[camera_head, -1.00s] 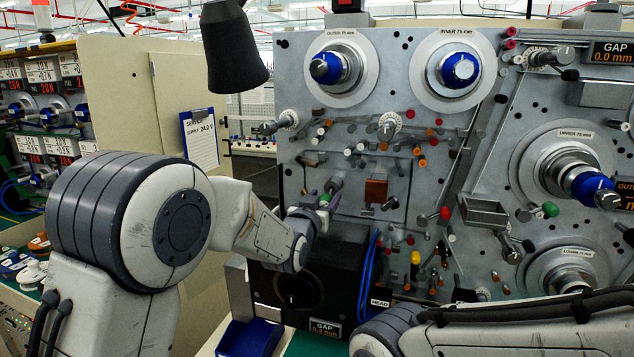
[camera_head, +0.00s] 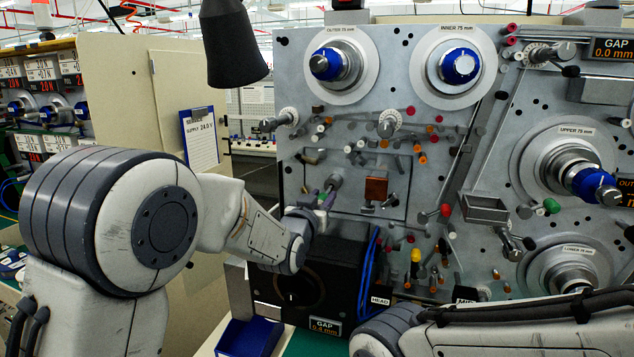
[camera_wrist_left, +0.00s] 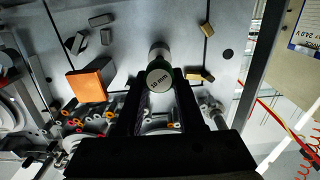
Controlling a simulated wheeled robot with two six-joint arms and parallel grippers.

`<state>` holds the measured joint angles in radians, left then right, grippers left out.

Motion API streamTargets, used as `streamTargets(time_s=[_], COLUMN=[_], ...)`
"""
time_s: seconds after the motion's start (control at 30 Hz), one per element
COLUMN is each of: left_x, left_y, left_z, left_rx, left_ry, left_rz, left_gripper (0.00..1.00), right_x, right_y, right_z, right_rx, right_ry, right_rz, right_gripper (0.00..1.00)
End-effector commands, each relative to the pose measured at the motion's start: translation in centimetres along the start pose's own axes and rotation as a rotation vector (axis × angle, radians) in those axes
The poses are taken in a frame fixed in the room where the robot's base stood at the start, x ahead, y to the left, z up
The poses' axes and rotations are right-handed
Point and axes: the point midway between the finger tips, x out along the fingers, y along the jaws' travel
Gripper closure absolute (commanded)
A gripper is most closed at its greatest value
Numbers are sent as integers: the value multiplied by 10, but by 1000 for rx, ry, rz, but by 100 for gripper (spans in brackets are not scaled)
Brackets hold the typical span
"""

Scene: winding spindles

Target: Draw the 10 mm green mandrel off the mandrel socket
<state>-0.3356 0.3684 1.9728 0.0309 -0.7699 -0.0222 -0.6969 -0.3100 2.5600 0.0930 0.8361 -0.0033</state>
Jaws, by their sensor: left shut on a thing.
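The mandrel (camera_wrist_left: 159,78) shows end-on in the left wrist view, with a grey face marked "10 mm" and a greenish body behind it. It points out from the grey machine panel. Its far end and the mandrel socket behind it are mostly hidden, so I cannot tell how far it sits in the socket. In the head view a grey cylinder (camera_head: 335,181) stands out from the panel just beyond my left gripper (camera_head: 323,198). My left gripper also shows in the left wrist view (camera_wrist_left: 159,100), its dark fingers on both sides of the mandrel, shut on it. My right gripper is out of view.
An orange-brown block (camera_head: 376,189) sits on the panel right of the left gripper. A black box (camera_head: 340,262) with a gap display and blue cables (camera_head: 367,275) are below. A blue bin (camera_head: 248,337) stands at lower left. Many small pegs crowd the panel.

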Motion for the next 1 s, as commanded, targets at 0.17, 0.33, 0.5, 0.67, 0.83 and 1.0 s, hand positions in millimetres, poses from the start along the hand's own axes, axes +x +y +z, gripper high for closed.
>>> streamTargets(time_s=[0.17,0.33,0.5,0.67,0.83,1.0], left_x=[-6,-11,-15,-17,-17,-17], left_y=[0,0,0,0,0,0], left_z=[0,0,0,0,-1,0], left_rx=[0,0,0,0,0,0], left_ry=[3,3,3,2,2,2], left_rz=[0,0,0,0,0,0], left_gripper=[100,100,100,100,100,100], right_x=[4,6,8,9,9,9], right_y=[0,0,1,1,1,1], right_z=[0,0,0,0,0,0], right_rx=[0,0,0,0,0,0], right_ry=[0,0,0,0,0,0], right_rz=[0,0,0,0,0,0], right_gripper=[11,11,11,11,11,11])
